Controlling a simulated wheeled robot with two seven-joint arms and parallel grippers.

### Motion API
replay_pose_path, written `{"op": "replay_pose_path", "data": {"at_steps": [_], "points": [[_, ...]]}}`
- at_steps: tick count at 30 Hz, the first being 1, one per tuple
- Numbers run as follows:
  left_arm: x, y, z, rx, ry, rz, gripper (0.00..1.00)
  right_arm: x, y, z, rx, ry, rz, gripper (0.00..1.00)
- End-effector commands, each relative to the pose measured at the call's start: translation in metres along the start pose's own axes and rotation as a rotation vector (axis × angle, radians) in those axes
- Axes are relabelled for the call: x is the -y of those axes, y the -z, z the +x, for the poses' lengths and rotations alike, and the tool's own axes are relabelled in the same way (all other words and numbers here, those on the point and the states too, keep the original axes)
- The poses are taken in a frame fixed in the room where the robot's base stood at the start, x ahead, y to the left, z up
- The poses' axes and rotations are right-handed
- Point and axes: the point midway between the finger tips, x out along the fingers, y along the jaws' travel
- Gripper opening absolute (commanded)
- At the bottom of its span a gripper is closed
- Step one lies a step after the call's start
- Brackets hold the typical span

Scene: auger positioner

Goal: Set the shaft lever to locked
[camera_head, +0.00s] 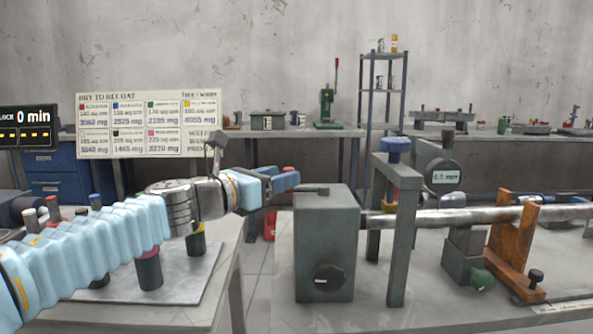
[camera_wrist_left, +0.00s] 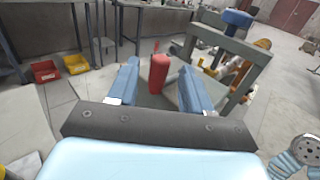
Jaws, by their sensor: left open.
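The shaft lever (camera_head: 313,190) is a dark bar on top of the grey box (camera_head: 326,240) in the head view, reaching left towards my left gripper (camera_head: 287,178). Its upright red grip (camera_head: 288,169) shows just behind the gripper's near finger. In the left wrist view the red grip (camera_wrist_left: 159,75) stands between the two blue fingers of my left gripper (camera_wrist_left: 160,72), which is open with gaps on both sides. Any lock marking is not readable.
A grey frame (camera_head: 398,240) with a blue knob stands right of the box. A long metal shaft (camera_head: 460,216) runs right over an orange-brown support (camera_head: 513,245). A dial reading 0.0 mm (camera_head: 445,177) sits above the shaft. A black knob (camera_head: 328,279) is on the box front.

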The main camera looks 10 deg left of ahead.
Motion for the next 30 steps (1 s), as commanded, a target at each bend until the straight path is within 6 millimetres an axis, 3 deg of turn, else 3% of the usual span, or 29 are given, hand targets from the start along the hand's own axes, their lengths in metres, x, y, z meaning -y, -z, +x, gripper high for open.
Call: {"op": "replay_pose_path", "data": {"at_steps": [3, 9, 20, 27, 30], "points": [[0.0, 0.0, 0.025, -0.001, 0.001, -0.001, 0.49, 0.002, 0.0, -0.004, 0.0, 0.0, 0.0, 0.71], [0.0, -0.001, 0.048, 0.0, 0.001, 0.0, 0.49, 0.003, 0.0, -0.006, 0.001, 0.001, -0.001, 0.71], [-0.001, 0.0, 0.052, 0.0, -0.001, 0.0, 0.48, 0.003, 0.0, -0.006, 0.001, 0.001, -0.001, 0.71], [-0.001, 0.0, 0.052, 0.0, -0.001, 0.0, 0.11, 0.003, 0.0, -0.006, 0.001, 0.001, -0.001, 0.71], [-0.001, 0.0, 0.052, 0.0, -0.001, 0.0, 0.0, 0.003, 0.0, -0.006, 0.001, 0.001, -0.001, 0.71]]}}
